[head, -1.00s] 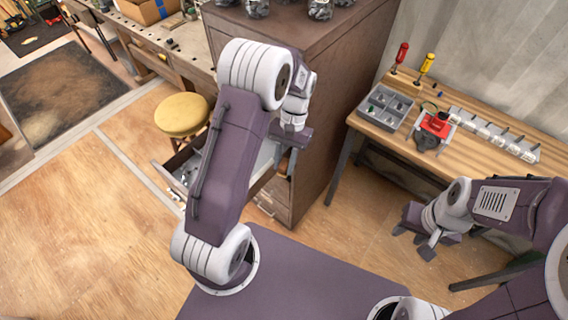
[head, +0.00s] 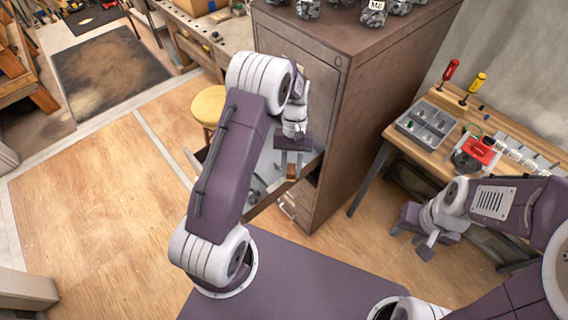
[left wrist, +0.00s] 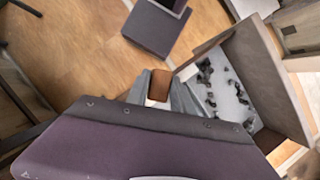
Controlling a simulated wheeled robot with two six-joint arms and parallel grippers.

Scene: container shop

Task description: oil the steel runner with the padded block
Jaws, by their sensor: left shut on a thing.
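My left gripper (head: 292,160) is shut on a small brown padded block (head: 291,174). In the left wrist view the block (left wrist: 159,85) sits between the grey fingers (left wrist: 160,95), beside the near corner of an open drawer (left wrist: 272,82). In the head view the gripper is over the drawer (head: 272,205); I cannot tell whether the block touches it. I cannot pick out the steel runner for certain; my arm hides part of the drawer. My right gripper (head: 425,246) is small and away from the drawer, its opening unclear.
The drawer holds several dark small parts (left wrist: 207,75). It juts from a tall brown cabinet (head: 355,110) with jars on top. A yellow stool (head: 208,105) stands behind it. A wooden bench (head: 440,150) with a grey tray (head: 426,124) is at right. Floor at left is clear.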

